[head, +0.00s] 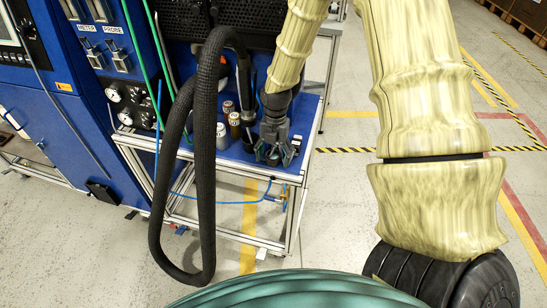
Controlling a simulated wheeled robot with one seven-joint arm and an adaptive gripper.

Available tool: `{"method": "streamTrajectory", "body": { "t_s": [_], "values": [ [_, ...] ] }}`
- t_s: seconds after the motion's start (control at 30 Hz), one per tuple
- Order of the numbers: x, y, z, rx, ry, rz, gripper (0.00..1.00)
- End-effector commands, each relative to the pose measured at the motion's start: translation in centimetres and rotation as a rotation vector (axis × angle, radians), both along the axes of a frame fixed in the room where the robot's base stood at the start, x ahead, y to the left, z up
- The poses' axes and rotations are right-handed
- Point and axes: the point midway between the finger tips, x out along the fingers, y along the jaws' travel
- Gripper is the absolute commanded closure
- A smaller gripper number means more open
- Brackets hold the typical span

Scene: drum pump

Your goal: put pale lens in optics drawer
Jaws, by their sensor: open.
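My gripper (274,154) points down over the right part of the blue top of the metal-framed cart (215,153). Its dark fingers are open, and I see nothing held between them. I cannot make out a pale lens; the gripper hides part of the cart top under it. I cannot identify an optics drawer in this view.
Small cylindrical containers, one silver (222,136) and one brown (235,124), stand left of the gripper. A thick black hose (186,180) loops down in front of the cart. A blue cabinet (60,120) with gauges stands at left.

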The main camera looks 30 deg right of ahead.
Motion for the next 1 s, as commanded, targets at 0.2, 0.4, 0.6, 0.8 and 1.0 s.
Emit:
{"method": "streamTrajectory", "body": {
  "t_s": [0.2, 0.4, 0.6, 0.8, 1.0],
  "values": [
    [0.0, 0.0, 0.0, 0.0, 0.0, 0.0, 0.59],
    [0.0, 0.0, 0.0, 0.0, 0.0, 0.0, 0.84],
    [0.0, 0.0, 0.1, 0.0, 0.0, 0.0, 0.84],
    [0.0, 0.0, 0.8, 0.001, -0.001, 0.0, 0.84],
    [0.1, 0.0, 2.6, 0.001, -0.002, 0.0, 0.84]
  ]
}}
